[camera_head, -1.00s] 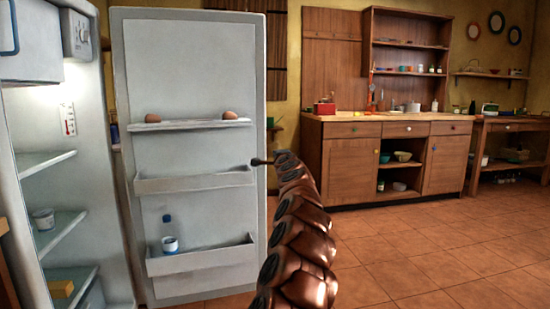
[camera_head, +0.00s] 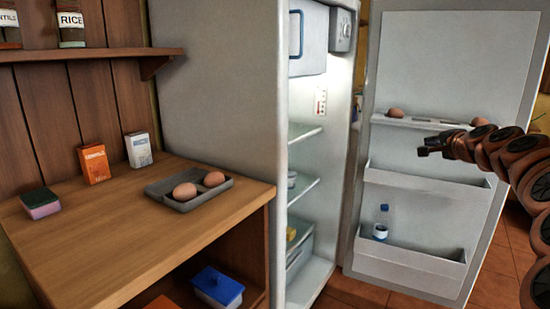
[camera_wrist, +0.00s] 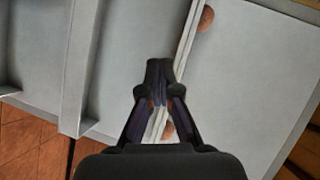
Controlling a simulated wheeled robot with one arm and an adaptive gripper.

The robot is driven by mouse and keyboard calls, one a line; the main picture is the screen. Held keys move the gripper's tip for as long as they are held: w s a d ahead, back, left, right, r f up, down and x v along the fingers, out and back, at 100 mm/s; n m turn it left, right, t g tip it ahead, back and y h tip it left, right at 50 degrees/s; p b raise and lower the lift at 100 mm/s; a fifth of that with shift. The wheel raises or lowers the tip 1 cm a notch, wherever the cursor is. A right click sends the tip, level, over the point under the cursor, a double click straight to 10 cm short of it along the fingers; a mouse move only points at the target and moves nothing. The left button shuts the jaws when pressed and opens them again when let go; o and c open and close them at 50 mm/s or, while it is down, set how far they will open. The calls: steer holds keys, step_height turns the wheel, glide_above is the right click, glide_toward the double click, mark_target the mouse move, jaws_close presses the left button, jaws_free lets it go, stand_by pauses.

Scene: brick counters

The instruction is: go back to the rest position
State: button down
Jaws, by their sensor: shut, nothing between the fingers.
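My gripper (camera_head: 424,151) is shut and empty at the end of my arm, in front of the open fridge door (camera_head: 445,65) in the head view. In the wrist view my gripper (camera_wrist: 158,64) shows with its fingers together, over the inside of the door. The door's upper shelf (camera_head: 420,122) holds one egg (camera_head: 396,113) near its left end and another egg (camera_head: 480,122) near its right end. In the wrist view one egg (camera_wrist: 206,18) shows at the top, and another (camera_wrist: 168,130) is partly hidden behind the gripper.
The open fridge (camera_head: 309,275) stands left of the door. A wooden counter (camera_head: 110,240) at left bears a grey egg tray (camera_head: 190,203) with two eggs, two small boxes and a sponge. A blue-lidded container (camera_head: 218,288) sits below. A small bottle (camera_head: 381,231) stands in the door's lower bin.

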steer(key=s+a+r+n+g+y+p, duration=0.1)
steer(key=s+a+r+n+y+p, duration=0.15)
steer(key=a, duration=0.55)
steer(key=s+a+r+n+g+y+p, duration=0.1)
steer(key=s+a+r+n+g+p, duration=0.15)
steer(key=a, duration=0.55)
steer(key=s+a+n+g+y+p, duration=0.1)
steer(key=s+a+n+g+p, duration=0.35)
steer(key=s+a+p, duration=0.65)
steer(key=s+a+n+g+h+p, duration=0.1)
steer(key=s+a+n+g+p, duration=0.15)
steer(key=s, duration=0.65)
steer(key=s+a+n+g+p, duration=0.1)
steer(key=s+a+p, duration=0.2)
steer(key=s, duration=0.5)
steer(key=s+d+n+g+h+p, duration=0.1)
steer(key=s+p, duration=0.3)
steer(key=s, duration=0.7)
steer(key=s+d+n+g+h+p, duration=0.1)
steer(key=s+d+g+p, duration=0.3)
steer(key=s, duration=0.7)
steer(key=shift+s+d+f+h+p, duration=0.3)
steer(key=shift+s+f+h+p, duration=0.15)
steer(key=shift+h, duration=0.3)
steer(key=shift+d+r+g, duration=0.1)
steer(key=shift+g, duration=0.15)
